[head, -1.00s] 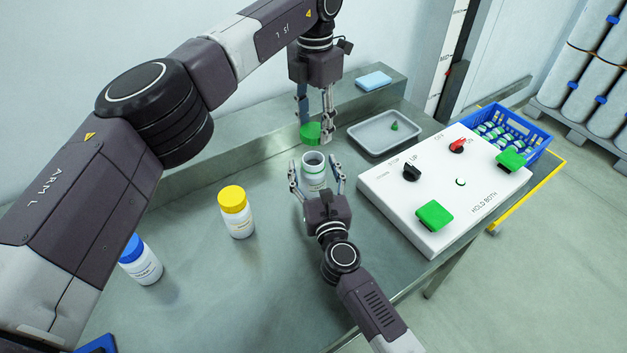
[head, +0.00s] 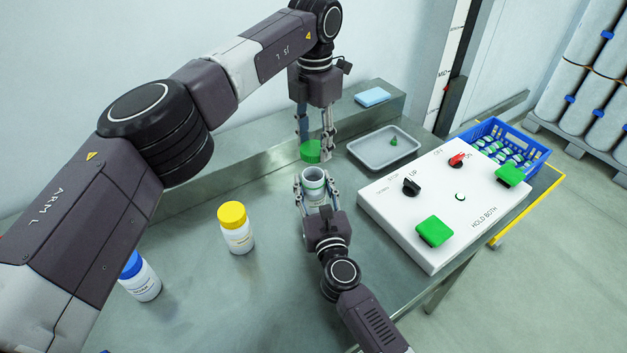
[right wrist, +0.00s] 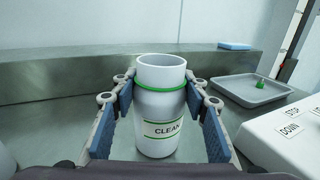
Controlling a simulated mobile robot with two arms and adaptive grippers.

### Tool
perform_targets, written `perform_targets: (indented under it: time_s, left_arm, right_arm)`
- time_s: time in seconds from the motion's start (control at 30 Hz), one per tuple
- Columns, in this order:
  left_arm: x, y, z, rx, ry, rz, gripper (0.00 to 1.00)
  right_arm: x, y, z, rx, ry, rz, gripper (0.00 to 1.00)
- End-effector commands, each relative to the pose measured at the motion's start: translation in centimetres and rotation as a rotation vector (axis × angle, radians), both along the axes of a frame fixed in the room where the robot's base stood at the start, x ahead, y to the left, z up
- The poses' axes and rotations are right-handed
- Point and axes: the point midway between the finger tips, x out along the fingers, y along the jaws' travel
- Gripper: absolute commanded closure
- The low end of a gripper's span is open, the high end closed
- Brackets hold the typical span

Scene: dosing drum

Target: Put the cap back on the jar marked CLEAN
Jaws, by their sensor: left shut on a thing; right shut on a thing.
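The open white jar marked CLEAN (right wrist: 161,105) stands upright on the steel table, with a green ring below its neck; the head view shows it too (head: 314,181). My right gripper (head: 318,200) is shut on the jar, one finger on each side of its body. The green cap (head: 311,151) is held in my left gripper (head: 317,148), which points down. The cap hangs above and slightly behind the jar's mouth, apart from it. The jar's front lower part is partly hidden by my right gripper in the head view.
A yellow-capped jar (head: 235,228) and a blue-capped jar (head: 140,276) stand to the left. A grey tray (head: 368,158) with a small green piece (head: 393,141) and a white control box (head: 430,252) are at the right. A blue sponge (head: 372,97) lies on the back ledge.

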Motion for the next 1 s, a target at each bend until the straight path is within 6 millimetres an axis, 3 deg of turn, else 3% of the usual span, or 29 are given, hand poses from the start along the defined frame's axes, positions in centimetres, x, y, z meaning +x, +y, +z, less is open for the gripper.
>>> perform_targets:
  time_s: [0.3, 1.0]
  left_arm:
    - [-0.1, 0.0, -4.4, 0.002, 0.003, 0.001, 0.7]
    - [-0.1, 0.0, -5.3, 0.002, 0.003, 0.001, 0.7]
  right_arm:
    - [0.0, 0.0, 0.0, 0.0, -0.001, 0.0, 1.0]
    - [0.0, 0.0, 0.0, 0.0, -0.001, 0.0, 1.0]
